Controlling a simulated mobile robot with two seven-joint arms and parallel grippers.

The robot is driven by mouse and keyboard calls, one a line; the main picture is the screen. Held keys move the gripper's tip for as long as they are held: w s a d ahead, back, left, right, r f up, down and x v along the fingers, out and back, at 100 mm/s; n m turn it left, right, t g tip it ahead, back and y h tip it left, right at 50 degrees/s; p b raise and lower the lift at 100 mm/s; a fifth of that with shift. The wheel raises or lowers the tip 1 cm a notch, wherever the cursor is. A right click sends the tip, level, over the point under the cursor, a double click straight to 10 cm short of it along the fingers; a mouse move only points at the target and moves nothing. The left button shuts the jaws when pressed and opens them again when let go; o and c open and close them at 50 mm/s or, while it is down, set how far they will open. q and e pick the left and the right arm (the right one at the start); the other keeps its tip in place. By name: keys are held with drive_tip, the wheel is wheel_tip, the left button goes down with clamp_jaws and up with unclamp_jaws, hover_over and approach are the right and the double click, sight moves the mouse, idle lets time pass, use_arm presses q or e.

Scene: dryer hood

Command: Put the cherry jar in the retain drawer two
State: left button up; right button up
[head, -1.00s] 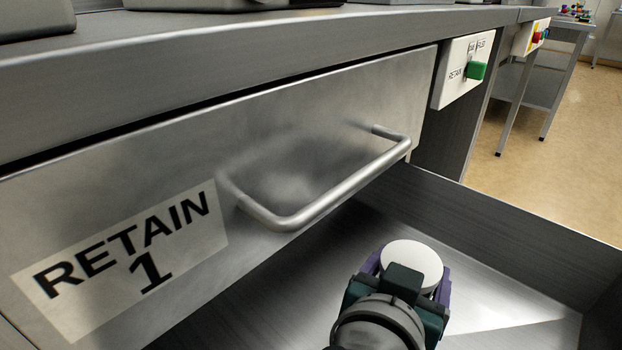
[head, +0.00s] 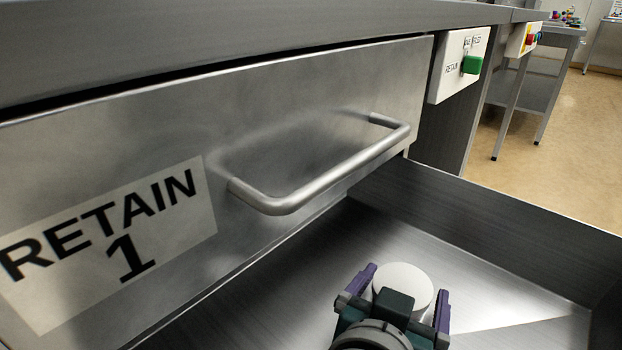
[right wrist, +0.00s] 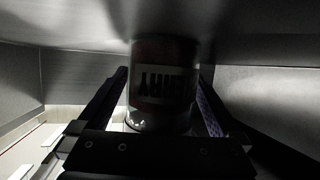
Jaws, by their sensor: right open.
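The cherry jar (head: 404,285) has a white lid and is inside the open lower drawer (head: 480,269) beneath the front marked RETAIN 1. My right gripper (head: 405,296) is open, with its purple fingers apart on either side of the jar. In the right wrist view the jar (right wrist: 163,85) shows its label upside down, with the letters "ERRY" readable, between the spread fingers (right wrist: 165,100). The jar looks upright at the drawer floor; its base contact is too dark to see clearly. My left gripper is not in view.
The closed RETAIN 1 drawer front (head: 90,150) with its bar handle (head: 330,180) overhangs the back of the open drawer. A white panel with a green switch (head: 471,65) is at the right. The drawer floor right of the jar is clear.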

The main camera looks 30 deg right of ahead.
drive_tip(key=shift+r, duration=0.15)
drive_tip(key=p+v, duration=0.3)
drive_tip(key=v, duration=0.7)
drive_tip(key=shift+s+a+r, duration=0.15)
drive_tip(key=shift+s+a, duration=0.05)
drive_tip(key=shift+a, duration=0.1)
drive_tip(key=shift+s+a+r, duration=0.2)
drive_tip(key=shift+s+a, duration=0.15)
drive_tip(key=shift+a, duration=0.1)
drive_tip(key=shift+r, duration=0.1)
